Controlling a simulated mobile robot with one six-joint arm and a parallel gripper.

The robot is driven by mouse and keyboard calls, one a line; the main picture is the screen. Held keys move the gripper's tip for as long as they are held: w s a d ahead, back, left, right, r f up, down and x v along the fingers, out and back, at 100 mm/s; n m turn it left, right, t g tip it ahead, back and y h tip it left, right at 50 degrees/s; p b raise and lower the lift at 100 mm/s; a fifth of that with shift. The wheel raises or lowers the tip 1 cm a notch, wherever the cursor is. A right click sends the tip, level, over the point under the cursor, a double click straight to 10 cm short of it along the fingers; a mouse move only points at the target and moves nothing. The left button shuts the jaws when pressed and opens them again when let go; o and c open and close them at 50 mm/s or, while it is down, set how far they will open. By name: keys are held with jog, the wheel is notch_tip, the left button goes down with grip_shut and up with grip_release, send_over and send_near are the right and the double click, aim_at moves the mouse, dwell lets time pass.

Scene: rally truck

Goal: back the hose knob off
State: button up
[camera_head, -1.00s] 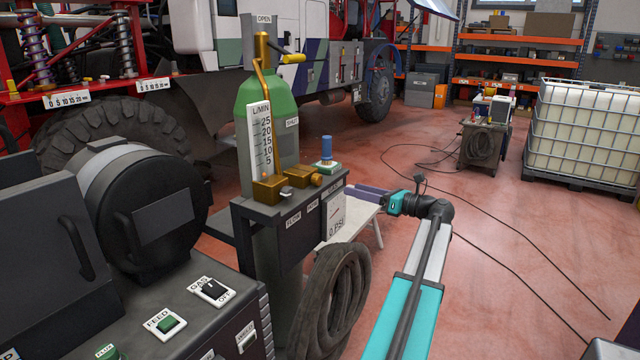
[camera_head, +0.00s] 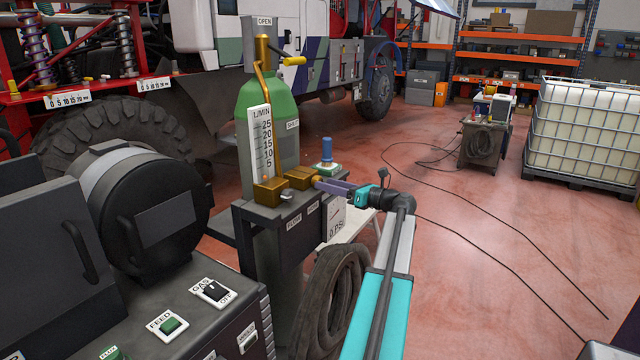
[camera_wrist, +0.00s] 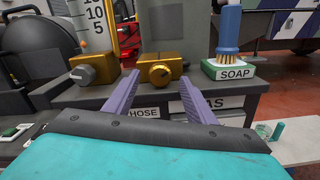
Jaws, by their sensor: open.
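The hose knob (camera_wrist: 159,75) is a round brass knob on the front of a brass block (camera_wrist: 176,66), above the HOSE label (camera_wrist: 143,113) in the wrist view. The same brass block (camera_head: 300,177) shows in the head view on top of the dark stand. My gripper (camera_head: 322,184) is open, with its purple fingers pointing at that block from the right. In the wrist view the two fingers stand apart, one on each side of the knob. I cannot tell whether either finger touches it.
A second brass block with a grey knob (camera_wrist: 82,75) sits to the left. A soap block with a blue brush (camera_wrist: 229,32) stands close on the right. A green cylinder (camera_head: 268,103) rises behind. A coiled hose (camera_head: 330,300) hangs below the arm. Open red floor lies to the right.

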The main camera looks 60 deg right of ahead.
jog(key=shift+w, duration=1.75)
jog(key=c, duration=1)
jog(key=shift+c, duration=0.2)
jog(key=n+b, duration=0.1)
jog(key=n, duration=0.2)
jog(key=shift+f+b, duration=0.1)
jog(key=shift+b, duration=0.2)
jog(key=shift+n+b, duration=0.35)
jog(key=shift+n, duration=0.55)
